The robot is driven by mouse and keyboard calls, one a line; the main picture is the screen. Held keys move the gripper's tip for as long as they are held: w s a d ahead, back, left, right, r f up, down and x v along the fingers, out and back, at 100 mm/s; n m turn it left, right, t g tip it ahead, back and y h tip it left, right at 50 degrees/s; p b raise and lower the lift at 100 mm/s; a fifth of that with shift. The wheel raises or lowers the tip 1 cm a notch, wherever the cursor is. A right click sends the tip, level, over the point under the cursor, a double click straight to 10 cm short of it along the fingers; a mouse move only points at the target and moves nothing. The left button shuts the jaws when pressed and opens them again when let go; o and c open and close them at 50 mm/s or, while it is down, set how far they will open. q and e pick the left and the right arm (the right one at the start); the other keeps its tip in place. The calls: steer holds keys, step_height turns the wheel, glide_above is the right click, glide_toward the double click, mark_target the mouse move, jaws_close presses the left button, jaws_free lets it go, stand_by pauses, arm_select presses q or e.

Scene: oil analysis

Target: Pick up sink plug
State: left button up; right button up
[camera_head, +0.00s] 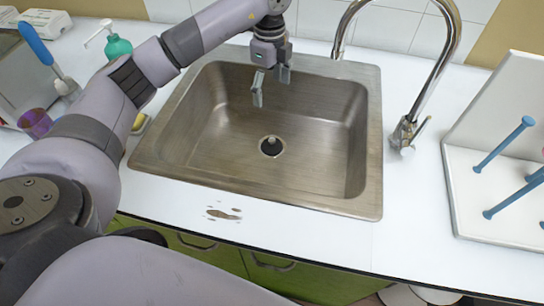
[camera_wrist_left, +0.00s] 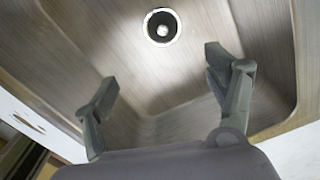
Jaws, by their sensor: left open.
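The sink plug (camera_head: 271,145) is a small dark round piece with a pale knob, seated at the drain in the floor of the steel sink (camera_head: 210,140). It also shows in the left wrist view (camera_wrist_left: 162,27) at the top middle, beyond the fingertips, with a bright ring around it. My left gripper (camera_head: 270,88) is open and empty over the back part of the sink, above and behind the plug. Its two fingers also show in the left wrist view (camera_wrist_left: 160,75), spread wide apart. My right gripper is not in view.
A chrome faucet (camera_head: 440,80) stands at the sink's right. A white rack with blue pegs (camera_head: 503,145) is at the far right. A green bottle (camera_head: 118,46) and a blue-handled brush (camera_head: 38,42) are at the left. Brown stains (camera_head: 224,214) mark the front counter.

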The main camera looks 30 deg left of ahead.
arm_select(q)
step_height(320, 180, down, 4)
steer(key=b, duration=0.2)
glide_above(272, 139)
steer(key=f, duration=1.2)
steer(key=shift+s+a, duration=0.1)
steer(key=shift+s, duration=0.15)
steer(key=shift+w+f+p, duration=0.2)
steer(key=shift+f+p, duration=0.3)
steer(key=shift+f, duration=2.15)
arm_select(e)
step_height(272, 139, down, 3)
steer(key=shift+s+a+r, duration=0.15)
arm_select(q)
steer(key=shift+c, duration=0.2)
steer(key=c, duration=1.2)
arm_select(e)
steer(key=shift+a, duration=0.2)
